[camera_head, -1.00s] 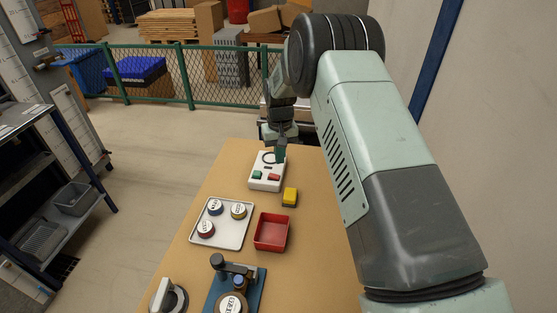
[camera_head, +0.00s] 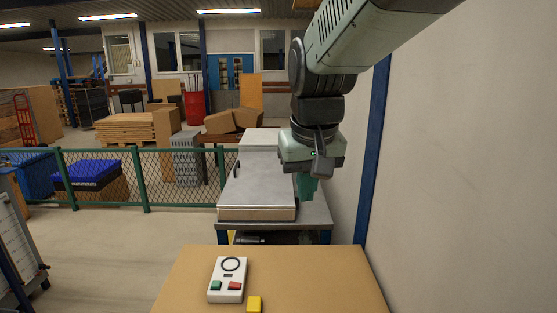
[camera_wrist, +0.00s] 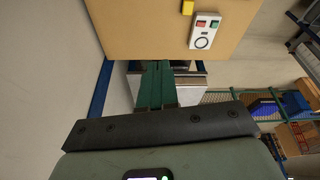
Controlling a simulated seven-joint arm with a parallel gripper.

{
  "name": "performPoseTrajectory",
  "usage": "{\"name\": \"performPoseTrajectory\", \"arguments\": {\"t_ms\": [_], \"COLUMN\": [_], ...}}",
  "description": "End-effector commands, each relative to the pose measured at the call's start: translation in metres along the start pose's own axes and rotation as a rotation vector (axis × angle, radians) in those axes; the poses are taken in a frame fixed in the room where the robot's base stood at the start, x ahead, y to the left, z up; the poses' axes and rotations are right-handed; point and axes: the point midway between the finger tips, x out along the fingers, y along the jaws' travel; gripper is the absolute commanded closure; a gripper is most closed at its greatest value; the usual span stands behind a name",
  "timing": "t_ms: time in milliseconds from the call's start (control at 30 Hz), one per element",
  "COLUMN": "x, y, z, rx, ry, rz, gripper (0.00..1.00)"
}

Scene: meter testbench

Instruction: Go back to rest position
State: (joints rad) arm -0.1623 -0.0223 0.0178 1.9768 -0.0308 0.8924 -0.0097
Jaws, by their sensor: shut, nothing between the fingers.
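My gripper (camera_head: 308,192) hangs at the right of the head view, raised above the far end of the workbench and in front of a grey metal side table. Its green fingers (camera_wrist: 156,85) are together and empty in the wrist view. The white control box (camera_head: 228,279) with a green button, a red button and a black ring lies on the wooden workbench (camera_head: 310,275). The box also shows in the wrist view (camera_wrist: 205,31), apart from my gripper.
A yellow block (camera_head: 254,303) sits beside the control box. The side table (camera_head: 257,197) stands beyond the bench. A green mesh fence (camera_head: 110,178) runs behind, and a pale wall (camera_head: 455,160) bounds the right. The bench's right part is clear.

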Motion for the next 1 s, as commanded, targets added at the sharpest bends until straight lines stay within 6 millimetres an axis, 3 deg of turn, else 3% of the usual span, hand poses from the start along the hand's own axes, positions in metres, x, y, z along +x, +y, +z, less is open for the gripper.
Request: {"name": "performPoseTrajectory", "arguments": {"t_ms": [33, 200, 400, 500, 667, 1000], "x": [-0.018, -0.054, -0.069, -0.069, -0.068, -0.068], "y": [0.006, 0.019, 0.023, 0.023, 0.023, 0.023], "z": [0.020, 0.088, 0.158, 0.179, 0.193, 0.193], "rx": [0.020, 0.077, 0.132, 0.149, 0.160, 0.160], "ry": [0.026, 0.094, 0.161, 0.181, 0.195, 0.195], "rz": [0.006, 0.021, 0.036, 0.041, 0.044, 0.044], "gripper": [1.00, 1.00, 1.00, 1.00, 1.00, 1.00]}}
